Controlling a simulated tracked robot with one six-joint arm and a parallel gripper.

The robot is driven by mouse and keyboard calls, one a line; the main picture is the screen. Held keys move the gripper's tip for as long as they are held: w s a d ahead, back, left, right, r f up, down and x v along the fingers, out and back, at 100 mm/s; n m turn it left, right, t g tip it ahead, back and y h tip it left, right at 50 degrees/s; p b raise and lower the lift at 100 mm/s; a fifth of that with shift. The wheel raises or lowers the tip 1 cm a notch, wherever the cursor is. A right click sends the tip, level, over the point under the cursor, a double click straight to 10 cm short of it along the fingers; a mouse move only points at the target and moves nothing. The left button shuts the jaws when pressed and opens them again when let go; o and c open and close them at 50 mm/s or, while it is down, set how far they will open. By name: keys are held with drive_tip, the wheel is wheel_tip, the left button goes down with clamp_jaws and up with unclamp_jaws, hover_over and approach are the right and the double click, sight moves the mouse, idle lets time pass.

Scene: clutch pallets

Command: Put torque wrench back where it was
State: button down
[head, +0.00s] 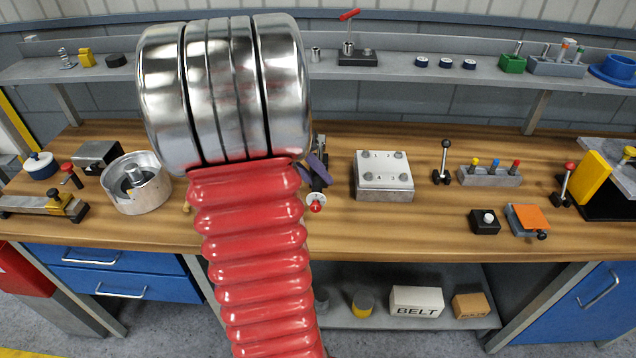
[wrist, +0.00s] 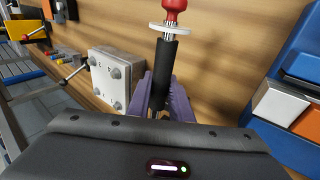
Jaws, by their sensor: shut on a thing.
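My gripper (wrist: 161,88), with purple fingers, is shut on the black grip of the torque wrench (wrist: 166,58) in the wrist view. A pale disc and a red knob stick out beyond the grip. In the head view my gripper (head: 318,172) is largely hidden behind my red ribbed arm, and the wrench (head: 316,207) shows only as its red end and pale disc, over the bench front. I cannot tell whether the wrench touches the bench. A pale plate with numbered bolts (head: 384,175) lies to the right of the wrench; it also shows in the wrist view (wrist: 112,78).
A metal housing (head: 137,190) stands to the left on the wooden bench. Right of the plate stand a black lever (head: 443,165), a peg block (head: 490,175) and an orange-topped block (head: 527,219). A shelf (head: 260,73) runs behind. Bare wood lies before the plate.

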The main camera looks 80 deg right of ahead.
drive_tip(key=shift+f, duration=1)
drive_tip(key=c, duration=1.6)
unclamp_jaws()
drive_tip(key=shift+r, duration=0.1)
drive_tip(key=shift+r, duration=0.2)
drive_tip(key=v, duration=1.1)
drive_tip(key=shift+w+r, duration=0.25)
drive_tip(key=shift+w+a, duration=0.1)
